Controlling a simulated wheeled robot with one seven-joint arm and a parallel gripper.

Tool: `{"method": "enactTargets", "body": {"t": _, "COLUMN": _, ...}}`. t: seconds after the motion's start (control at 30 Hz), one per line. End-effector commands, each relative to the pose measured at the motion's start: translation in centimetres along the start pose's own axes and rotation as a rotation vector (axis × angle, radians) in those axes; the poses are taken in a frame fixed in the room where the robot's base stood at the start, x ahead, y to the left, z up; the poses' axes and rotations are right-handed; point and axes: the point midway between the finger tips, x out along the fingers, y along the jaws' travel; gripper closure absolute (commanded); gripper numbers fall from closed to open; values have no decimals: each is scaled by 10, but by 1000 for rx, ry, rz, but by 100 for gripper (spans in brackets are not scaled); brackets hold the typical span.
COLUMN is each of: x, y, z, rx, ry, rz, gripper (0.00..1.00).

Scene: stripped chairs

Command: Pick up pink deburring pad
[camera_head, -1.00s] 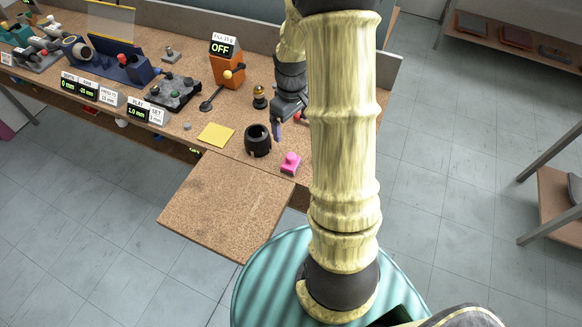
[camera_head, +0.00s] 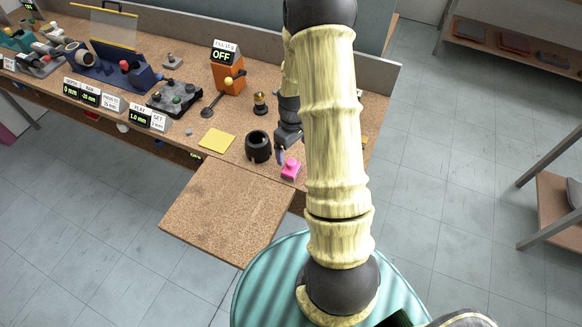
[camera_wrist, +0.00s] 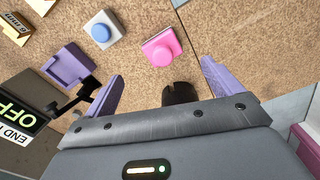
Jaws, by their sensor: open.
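The pink deburring pad (camera_head: 290,168) is a small block with a raised knob, near the bench's front edge. In the wrist view the pad (camera_wrist: 161,48) lies beyond the fingertips, between their lines, and appears apart from them. My gripper (camera_head: 281,154) is just behind and left of the pad in the head view, partly hidden by my arm. In the wrist view my gripper (camera_wrist: 162,75) has its two purple fingers spread wide with no pad between them.
A black pot (camera_head: 258,147) stands close left of the gripper. A yellow sheet (camera_head: 216,140) lies further left. In the wrist view, a grey block with a blue button (camera_wrist: 101,31) sits left of the pad, and a purple block (camera_wrist: 70,66) is near the left finger.

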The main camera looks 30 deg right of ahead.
Motion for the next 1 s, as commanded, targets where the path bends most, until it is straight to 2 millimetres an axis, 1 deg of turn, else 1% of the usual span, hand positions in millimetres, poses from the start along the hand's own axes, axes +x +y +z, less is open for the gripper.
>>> {"method": "enactTargets", "body": {"t": 0.1, "x": 18, "y": 0, "z": 1, "rx": 1, "ry": -4, "rz": -2, "gripper": 9}}
{"method": "enactTargets", "body": {"t": 0.23, "x": 33, "y": 0, "z": 0, "rx": 1, "ry": -2, "rz": -2, "gripper": 9}}
{"method": "enactTargets", "body": {"t": 0.37, "x": 40, "y": 0, "z": 0, "rx": 1, "ry": -1, "rz": 0, "gripper": 9}}
{"method": "enactTargets", "body": {"t": 0.63, "x": 40, "y": 0, "z": 0, "rx": 1, "ry": 0, "rz": 0, "gripper": 9}}
{"method": "enactTargets", "body": {"t": 0.77, "x": 44, "y": -1, "z": 0, "rx": 1, "ry": -1, "rz": -1, "gripper": 9}}
{"method": "enactTargets", "body": {"t": 1.0, "x": 68, "y": -4, "z": -1, "rx": 1, "ry": -3, "rz": -2, "gripper": 9}}
